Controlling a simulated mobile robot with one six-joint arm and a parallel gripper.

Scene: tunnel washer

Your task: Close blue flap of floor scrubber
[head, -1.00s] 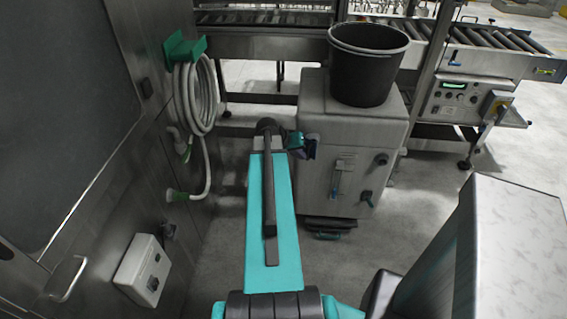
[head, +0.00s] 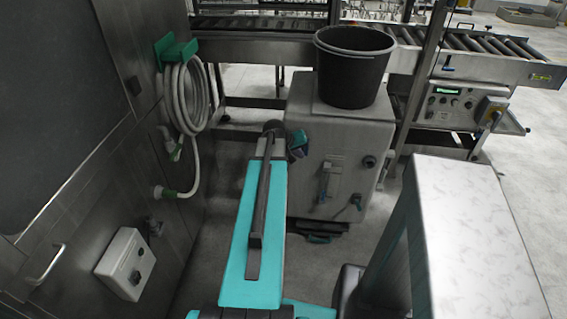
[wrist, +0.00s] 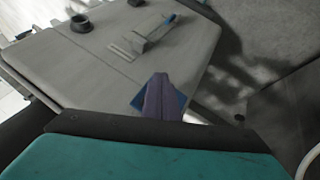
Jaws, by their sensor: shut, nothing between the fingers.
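A pale grey box-shaped machine (head: 310,125), probably the floor scrubber, stands on the floor ahead. Its front carries a lever, a black knob (head: 369,161) and a small valve. My gripper (head: 297,143) is at the upper left of this front. In the wrist view my gripper (wrist: 160,88) is shut and empty, pointing at the grey front. A blue patch (wrist: 181,100) shows on both sides of the fingers. It may be the blue flap, but the fingers hide its middle. I cannot tell whether they touch it or how far it is open.
A black bucket (head: 352,70) stands on top of the machine. A coiled hose (head: 187,100) hangs on the steel wall at left, above a control box (head: 125,263). A roller conveyor (head: 480,50) runs behind at right. Some floor is clear between wall and machine.

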